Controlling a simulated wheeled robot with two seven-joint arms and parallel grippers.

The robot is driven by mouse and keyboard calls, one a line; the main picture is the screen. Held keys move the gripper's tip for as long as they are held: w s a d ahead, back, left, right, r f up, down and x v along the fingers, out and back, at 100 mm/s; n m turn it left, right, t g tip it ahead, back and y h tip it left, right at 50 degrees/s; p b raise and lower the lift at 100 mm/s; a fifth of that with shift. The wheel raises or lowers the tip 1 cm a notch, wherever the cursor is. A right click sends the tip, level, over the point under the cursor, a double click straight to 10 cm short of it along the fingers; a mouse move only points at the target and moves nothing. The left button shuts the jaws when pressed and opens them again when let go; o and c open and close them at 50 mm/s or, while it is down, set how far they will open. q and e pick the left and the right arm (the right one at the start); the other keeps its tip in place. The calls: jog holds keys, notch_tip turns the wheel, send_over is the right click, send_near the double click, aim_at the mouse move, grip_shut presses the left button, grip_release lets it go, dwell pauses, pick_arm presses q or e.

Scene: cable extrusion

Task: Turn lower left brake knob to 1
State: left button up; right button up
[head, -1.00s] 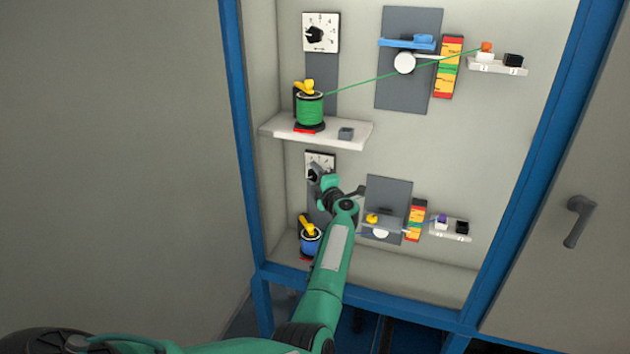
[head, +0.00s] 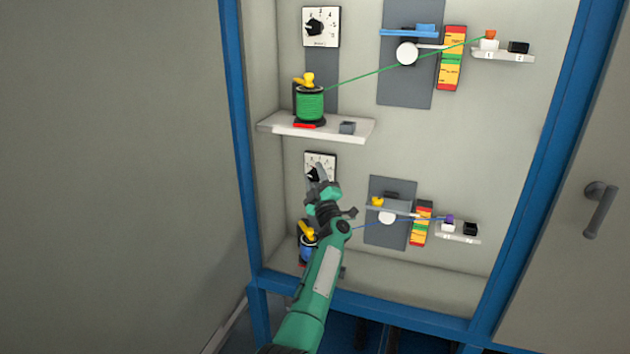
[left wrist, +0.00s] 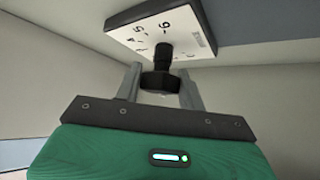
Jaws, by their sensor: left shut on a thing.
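The lower left brake knob (head: 313,174) is a black knob on a white numbered dial plate (head: 328,161), on the cabinet's back wall. My left gripper (head: 318,183) reaches up to it from below. In the left wrist view the black knob (left wrist: 160,79) sits between the two grey fingers of the gripper (left wrist: 160,92), which is shut on it. The dial plate (left wrist: 150,30) behind it shows numbers such as 5 and 6. The knob's exact setting is too small to read. My right gripper is not in view.
The upper dial (head: 320,27) and the green spool (head: 310,103) are above, with a shelf (head: 290,126) between the levels. A blue spool (head: 306,246) is below, partly behind my arm. A grey panel (head: 400,186) and yellow-red scale (head: 421,222) stand to the right.

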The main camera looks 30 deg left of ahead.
pick_arm(q)
jog(key=shift+r, duration=0.15)
jog(key=o, duration=1)
jog(key=shift+c, duration=0.2)
